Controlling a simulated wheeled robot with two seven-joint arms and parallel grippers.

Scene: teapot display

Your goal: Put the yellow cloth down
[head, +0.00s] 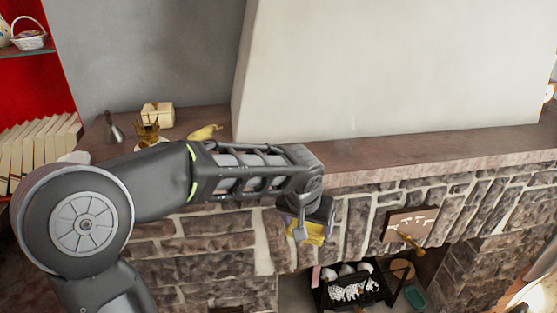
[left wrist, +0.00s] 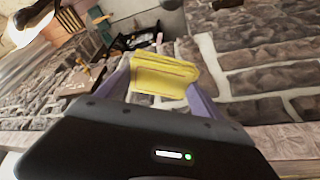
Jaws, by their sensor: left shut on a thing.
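The yellow cloth (head: 312,232) is a folded yellow piece held at the end of my left arm, in front of the stone fireplace wall. My left gripper (head: 305,226) is shut on it, below the front edge of the mantel. In the left wrist view the yellow cloth (left wrist: 163,74) sits between the two purple fingers of my left gripper (left wrist: 160,85). The wooden mantel shelf (head: 400,150) runs behind and above the gripper. My right gripper is in neither view.
On the mantel's left end stand a cream box (head: 157,115), a golden crown (head: 146,132), a grey bell-like object (head: 115,130) and a yellow object (head: 205,132). The mantel to the right is clear. A wooden plaque (head: 410,225) hangs on the stone wall. A black grate (head: 350,287) stands below.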

